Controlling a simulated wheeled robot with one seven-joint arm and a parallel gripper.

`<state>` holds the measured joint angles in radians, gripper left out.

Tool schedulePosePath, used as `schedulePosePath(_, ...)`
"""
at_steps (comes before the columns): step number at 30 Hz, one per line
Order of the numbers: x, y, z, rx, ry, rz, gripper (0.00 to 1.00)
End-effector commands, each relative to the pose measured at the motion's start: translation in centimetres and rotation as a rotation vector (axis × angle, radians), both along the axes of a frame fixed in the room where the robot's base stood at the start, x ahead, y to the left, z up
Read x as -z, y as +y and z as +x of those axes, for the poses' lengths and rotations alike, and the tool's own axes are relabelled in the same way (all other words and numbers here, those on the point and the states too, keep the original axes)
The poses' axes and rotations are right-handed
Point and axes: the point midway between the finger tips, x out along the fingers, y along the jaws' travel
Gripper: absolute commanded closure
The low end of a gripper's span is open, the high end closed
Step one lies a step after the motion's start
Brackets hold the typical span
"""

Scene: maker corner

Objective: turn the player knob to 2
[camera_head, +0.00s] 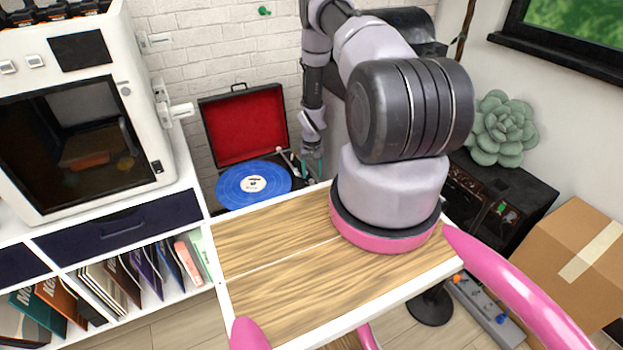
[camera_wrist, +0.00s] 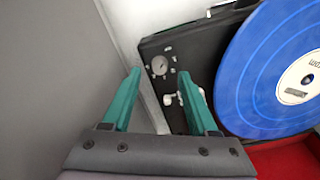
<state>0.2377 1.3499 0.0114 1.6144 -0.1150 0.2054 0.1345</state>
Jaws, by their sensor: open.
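The record player (camera_head: 241,125) stands open at the back, with a red-lined lid and a blue record (camera_head: 253,184) on its platter. In the wrist view the blue record (camera_wrist: 272,72) fills the upper right. The player knob (camera_wrist: 160,65) is a small round grey dial on the black deck, with small marks around it too small to read. My gripper (camera_wrist: 158,82) is open, with its two green fingers on either side of the knob in the picture; I cannot tell how far above it they are. In the head view my gripper (camera_head: 312,160) is at the player's right side.
A white cabinet with a machine (camera_head: 75,115) stands at the left above shelves of records. A wooden-topped surface (camera_head: 270,265) lies in front of the player. A black unit (camera_head: 515,195), a succulent (camera_head: 503,128) and a cardboard box (camera_head: 575,255) are at the right.

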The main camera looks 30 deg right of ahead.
Motion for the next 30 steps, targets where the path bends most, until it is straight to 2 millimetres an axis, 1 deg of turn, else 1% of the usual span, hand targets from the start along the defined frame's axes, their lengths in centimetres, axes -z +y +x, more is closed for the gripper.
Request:
schedulePosePath(1, 0.9, 0.0, -0.1, 0.0, 0.001, 0.0, 0.41)
schedulePosePath(3, 1.8, 0.0, -0.1, 0.0, 0.001, 0.0, 0.41)
schedulePosePath(6, 2.6, 0.0, 0.0, -0.001, 0.0, 0.0, 0.41)
schedulePosePath(10, 3.1, 0.0, 0.0, -0.001, 0.0, 0.0, 0.41)
schedulePosePath(17, 3.1, 0.0, 0.0, -0.001, -0.001, 0.0, 0.41)
schedulePosePath(20, 3.1, 0.0, 0.0, 0.0, -0.001, 0.0, 0.75)
schedulePosePath(21, 3.1, 0.0, 0.0, 0.0, -0.001, 0.0, 0.9)
schedulePosePath(22, 3.1, 0.0, 0.0, 0.0, -0.001, 0.0, 1.0)
schedulePosePath(30, 3.1, 0.0, 0.0, 0.011, 0.0, 0.0, 1.0)
